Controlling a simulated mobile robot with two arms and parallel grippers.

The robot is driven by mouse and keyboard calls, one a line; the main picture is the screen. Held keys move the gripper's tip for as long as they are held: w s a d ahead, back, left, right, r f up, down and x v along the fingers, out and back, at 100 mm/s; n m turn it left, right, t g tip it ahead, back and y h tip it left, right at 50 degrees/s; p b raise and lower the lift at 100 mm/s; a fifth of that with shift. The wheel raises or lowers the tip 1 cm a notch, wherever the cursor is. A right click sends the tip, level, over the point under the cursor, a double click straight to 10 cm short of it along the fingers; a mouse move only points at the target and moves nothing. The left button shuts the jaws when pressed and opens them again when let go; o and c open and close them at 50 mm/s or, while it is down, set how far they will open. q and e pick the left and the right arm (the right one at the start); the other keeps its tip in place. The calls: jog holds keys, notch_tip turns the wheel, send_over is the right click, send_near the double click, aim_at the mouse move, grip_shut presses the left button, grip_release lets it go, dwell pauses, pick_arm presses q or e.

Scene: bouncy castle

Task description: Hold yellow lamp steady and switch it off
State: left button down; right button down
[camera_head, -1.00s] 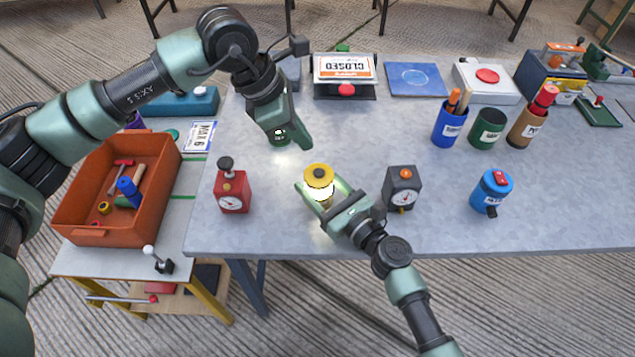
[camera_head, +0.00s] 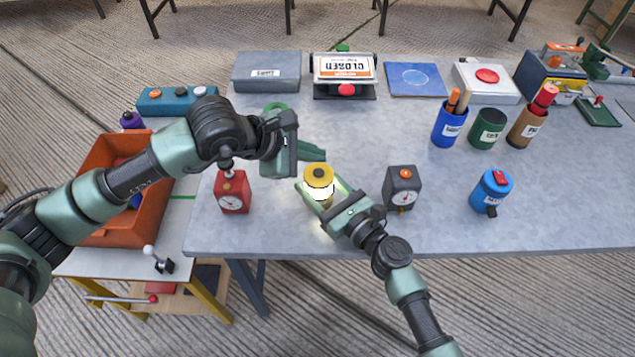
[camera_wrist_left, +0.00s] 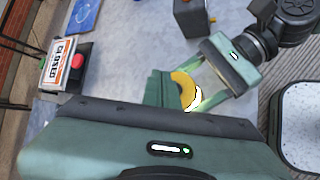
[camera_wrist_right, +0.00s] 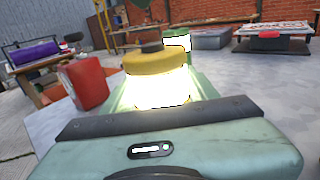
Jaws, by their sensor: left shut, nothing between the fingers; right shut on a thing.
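The yellow lamp (camera_head: 319,176) stands upright near the front of the grey table, and its light glows below the yellow cap. A dark knob (camera_wrist_right: 152,47) is on top of the cap. My right gripper (camera_head: 322,196) is shut on the lamp's body from the front right. My left gripper (camera_head: 318,154) is shut and empty, with its fingertips just behind and above the lamp cap. In the left wrist view the lamp (camera_wrist_left: 186,90) is partly hidden by my left fingers. I cannot tell whether they touch the cap.
A red timer-like box (camera_head: 233,193) stands left of the lamp, and a dark box with an orange knob (camera_head: 402,188) stands right. A blue canister (camera_head: 492,192) is farther right. A closed sign (camera_head: 344,68) and a grey box (camera_head: 266,72) are at the back.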

aim_at(329, 168)
pick_arm(q)
jog(key=shift+f, duration=1.05)
jog(key=shift+f, duration=0.1)
dwell(1.2)
jog(key=shift+f, duration=0.35)
dwell(0.5)
jog(key=shift+r, duration=0.45)
notch_tip(329, 168, up, 6)
dwell(0.6)
